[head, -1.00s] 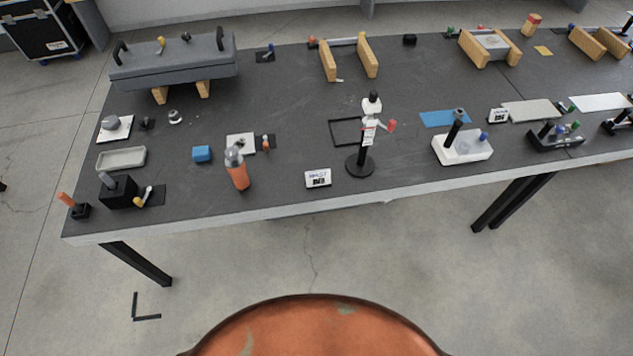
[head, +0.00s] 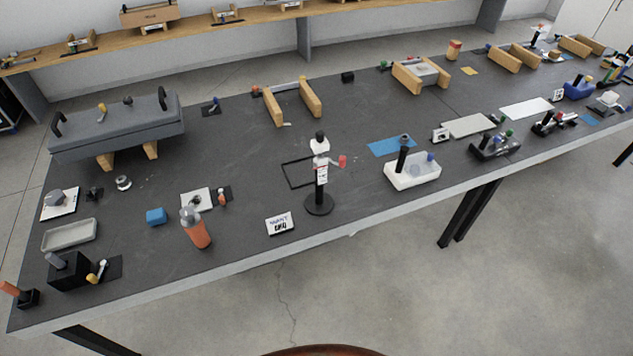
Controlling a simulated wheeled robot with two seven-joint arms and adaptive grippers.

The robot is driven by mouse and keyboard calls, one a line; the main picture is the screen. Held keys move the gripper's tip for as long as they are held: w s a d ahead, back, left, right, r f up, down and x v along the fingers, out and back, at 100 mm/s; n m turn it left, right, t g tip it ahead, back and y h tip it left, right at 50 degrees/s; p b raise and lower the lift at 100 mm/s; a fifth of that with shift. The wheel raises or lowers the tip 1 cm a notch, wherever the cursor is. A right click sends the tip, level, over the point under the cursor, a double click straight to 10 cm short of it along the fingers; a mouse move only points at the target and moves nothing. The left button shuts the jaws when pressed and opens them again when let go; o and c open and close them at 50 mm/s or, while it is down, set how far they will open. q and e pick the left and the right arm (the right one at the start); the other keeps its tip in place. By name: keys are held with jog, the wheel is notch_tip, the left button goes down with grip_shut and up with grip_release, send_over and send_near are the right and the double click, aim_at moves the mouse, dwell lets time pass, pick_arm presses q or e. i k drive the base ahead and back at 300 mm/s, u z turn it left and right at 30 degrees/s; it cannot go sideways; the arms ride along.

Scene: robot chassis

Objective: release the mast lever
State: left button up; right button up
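A lever with a red end (head: 342,160) sticks out from the mast to the right.
Wooden rails (head: 292,101) lie behind. Open floor lies in front.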

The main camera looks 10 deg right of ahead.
aim_at(342, 164)
jog(key=k, duration=0.5)
jog(key=u, duration=0.85)
jog(key=i, duration=0.8)
jog(key=z, duration=0.65)
